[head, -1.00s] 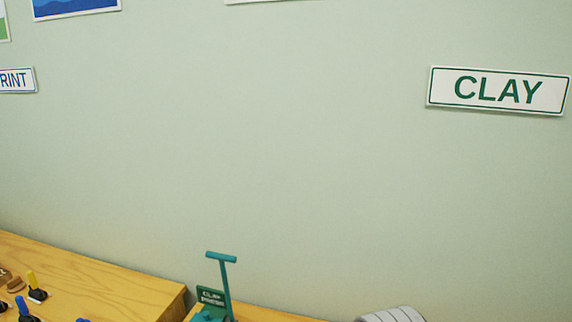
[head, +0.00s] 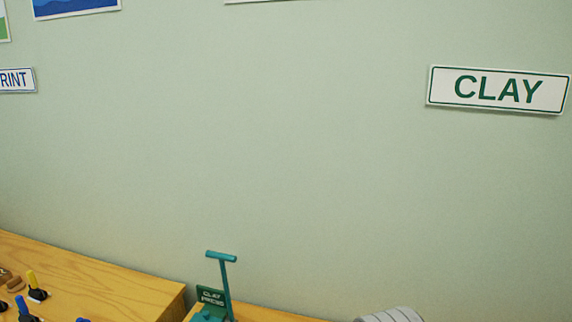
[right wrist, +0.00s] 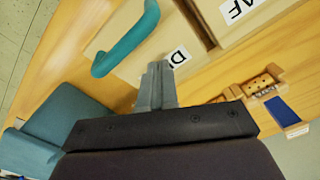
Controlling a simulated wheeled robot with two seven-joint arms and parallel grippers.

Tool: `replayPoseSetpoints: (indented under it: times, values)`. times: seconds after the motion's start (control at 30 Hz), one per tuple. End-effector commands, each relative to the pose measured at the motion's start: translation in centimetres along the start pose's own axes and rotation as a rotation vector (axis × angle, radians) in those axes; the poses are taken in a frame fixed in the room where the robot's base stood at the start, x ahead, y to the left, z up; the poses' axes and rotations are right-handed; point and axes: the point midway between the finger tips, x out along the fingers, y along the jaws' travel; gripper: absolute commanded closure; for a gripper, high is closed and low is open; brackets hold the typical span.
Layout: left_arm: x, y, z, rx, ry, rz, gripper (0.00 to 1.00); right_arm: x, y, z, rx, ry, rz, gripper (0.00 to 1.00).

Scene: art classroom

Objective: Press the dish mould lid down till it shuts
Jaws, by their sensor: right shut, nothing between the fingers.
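In the right wrist view, a cream block carries a partly hidden label (right wrist: 178,58) that starts with "D", and seems to be the dish mould. A thick teal bar handle (right wrist: 128,42) arches to the left of this label. My right gripper (right wrist: 157,70) is shut and empty, its grey fingertips just beside the label and below the handle. I cannot tell whether the fingers touch the block, or how far open its lid is. The mould does not show in the head view. My left gripper is in neither view.
A teal clay press (head: 212,300) with a T-handle stands at the bottom of the head view. Another cream block with a label ending in "AF" (right wrist: 237,8), a wooden piece (right wrist: 262,84) and a blue pad (right wrist: 282,110) show in the right wrist view. A teal panel (right wrist: 80,112) lies lower left.

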Motion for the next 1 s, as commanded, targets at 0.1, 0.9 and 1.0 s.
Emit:
replayPoseSetpoints:
  times: [0.1,0.9,1.0]
  values:
    - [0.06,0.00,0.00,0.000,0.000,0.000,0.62,0.12,-0.01,-0.01,0.000,0.000,0.000,1.00]
    - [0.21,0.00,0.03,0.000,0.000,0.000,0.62,0.57,-0.03,-0.02,0.000,0.000,-0.001,1.00]
    - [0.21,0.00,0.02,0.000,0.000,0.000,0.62,0.57,-0.03,-0.02,0.000,0.000,-0.001,1.00]
